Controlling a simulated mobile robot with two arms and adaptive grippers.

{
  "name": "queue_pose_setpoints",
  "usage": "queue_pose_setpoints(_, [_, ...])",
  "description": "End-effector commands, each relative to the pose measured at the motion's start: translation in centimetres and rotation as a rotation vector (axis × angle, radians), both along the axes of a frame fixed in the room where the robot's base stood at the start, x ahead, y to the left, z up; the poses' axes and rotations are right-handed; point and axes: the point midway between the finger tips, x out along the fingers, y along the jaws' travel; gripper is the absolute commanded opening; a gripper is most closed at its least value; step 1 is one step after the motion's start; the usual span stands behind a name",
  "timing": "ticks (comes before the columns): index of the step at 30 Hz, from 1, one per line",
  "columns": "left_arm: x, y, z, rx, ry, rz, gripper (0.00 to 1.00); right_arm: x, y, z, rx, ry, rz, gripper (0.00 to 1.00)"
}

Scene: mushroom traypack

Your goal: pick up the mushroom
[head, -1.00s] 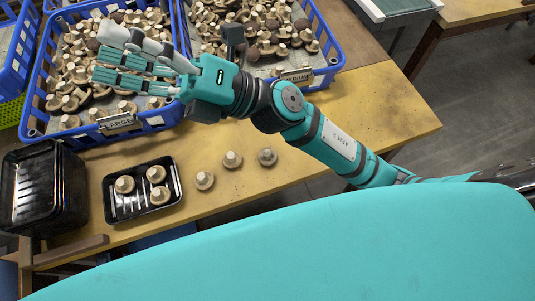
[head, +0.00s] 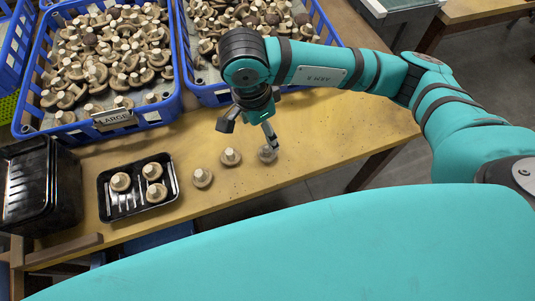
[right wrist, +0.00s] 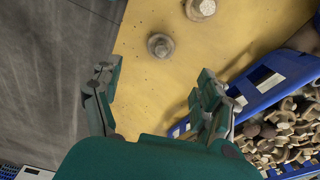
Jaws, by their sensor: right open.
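Three loose mushrooms lie on the wooden table in a slanting row: a left one (head: 202,178), a middle one (head: 230,157) and a right one (head: 265,155). My right gripper (head: 250,131) points down above the table by the right mushroom, and one finger partly covers that mushroom in the head view. In the right wrist view the gripper (right wrist: 155,78) is open and empty, with one mushroom (right wrist: 161,46) ahead of the gap between its fingers and another (right wrist: 200,8) beyond it. A black tray (head: 109,209) holds three mushrooms. My left gripper is out of view.
A blue crate (head: 165,113) full of mushrooms, with a "LARGE" label (head: 115,118), stands behind the black tray. A second blue crate (head: 326,32) is partly hidden behind my right arm. A stack of black trays (head: 40,190) stands at the left. The table right of the loose mushrooms is clear.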

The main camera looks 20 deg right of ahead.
Motion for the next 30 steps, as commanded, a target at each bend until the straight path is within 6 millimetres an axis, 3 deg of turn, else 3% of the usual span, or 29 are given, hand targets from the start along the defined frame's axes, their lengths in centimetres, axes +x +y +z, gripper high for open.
queue_pose_setpoints(1, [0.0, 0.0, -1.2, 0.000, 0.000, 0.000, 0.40, 0.0, -0.2, -1.8, 0.000, 0.003, -0.001, 0.76])
queue_pose_setpoints(7, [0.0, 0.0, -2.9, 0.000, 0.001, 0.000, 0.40, 0.1, -0.6, -5.6, 0.002, 0.002, -0.001, 0.76])
queue_pose_setpoints(17, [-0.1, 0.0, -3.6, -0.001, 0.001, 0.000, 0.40, 0.2, -0.9, -7.5, 0.003, 0.002, 0.000, 0.76])
queue_pose_setpoints(25, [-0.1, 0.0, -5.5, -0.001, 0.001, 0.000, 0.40, 0.4, -1.4, -11.6, 0.003, 0.004, 0.000, 0.76])
queue_pose_setpoints(30, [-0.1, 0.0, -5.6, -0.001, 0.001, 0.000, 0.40, 0.6, -1.5, -12.0, 0.004, 0.000, 0.000, 0.76])
